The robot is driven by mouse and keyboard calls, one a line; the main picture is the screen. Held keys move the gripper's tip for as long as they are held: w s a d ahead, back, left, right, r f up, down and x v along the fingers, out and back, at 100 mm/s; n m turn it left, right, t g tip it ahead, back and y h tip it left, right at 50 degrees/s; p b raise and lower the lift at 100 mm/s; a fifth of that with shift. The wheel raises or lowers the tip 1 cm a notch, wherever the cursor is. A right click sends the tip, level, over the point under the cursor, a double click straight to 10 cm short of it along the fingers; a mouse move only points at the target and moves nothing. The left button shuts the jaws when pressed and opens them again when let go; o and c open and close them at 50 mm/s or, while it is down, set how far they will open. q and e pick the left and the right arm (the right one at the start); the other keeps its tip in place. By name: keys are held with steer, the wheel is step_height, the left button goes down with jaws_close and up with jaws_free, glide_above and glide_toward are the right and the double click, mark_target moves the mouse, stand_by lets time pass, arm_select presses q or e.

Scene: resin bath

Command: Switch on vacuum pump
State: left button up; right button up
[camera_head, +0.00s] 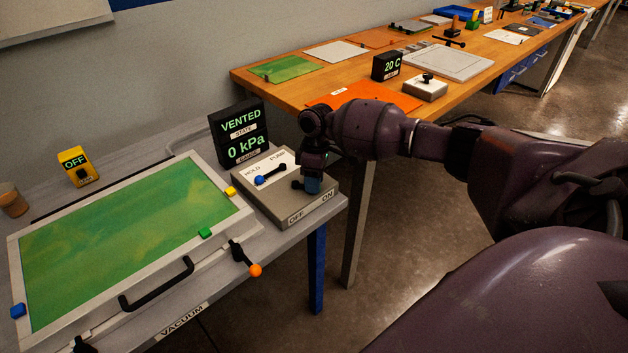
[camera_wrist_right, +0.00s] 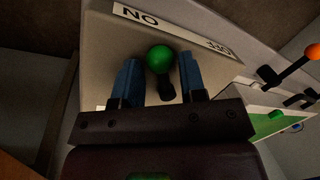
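A grey pump control box (camera_head: 286,210) with HOLD, PUMP, OFF and ON labels stands at the table's right end. A lever with a blue knob (camera_head: 260,180) lies on its top. My right gripper (camera_head: 312,186) points down over the box near the ON label, hiding part of it. In the right wrist view, a green knob (camera_wrist_right: 159,59) on a short dark lever sits between the blue fingers of that gripper (camera_wrist_right: 159,64), near ON. The fingers are apart, with gaps beside the knob. A black display (camera_head: 240,133) reads VENTED and 0 kPa. My left gripper is not in view.
A framed green panel (camera_head: 125,235) with a black handle and an orange-knobbed lever (camera_head: 246,260) lies left of the box. A yellow unit (camera_head: 78,165) reading OFF stands behind it. A wooden bench (camera_head: 290,91) with panels and a 20 C display (camera_head: 388,66) stands beyond.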

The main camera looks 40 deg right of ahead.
step_height(320, 180, up, 11)
steer(key=w+d+p, duration=0.1)
steer(key=shift+w+d+f, duration=0.2)
steer(key=shift+d, duration=0.1)
stand_by(0.7)
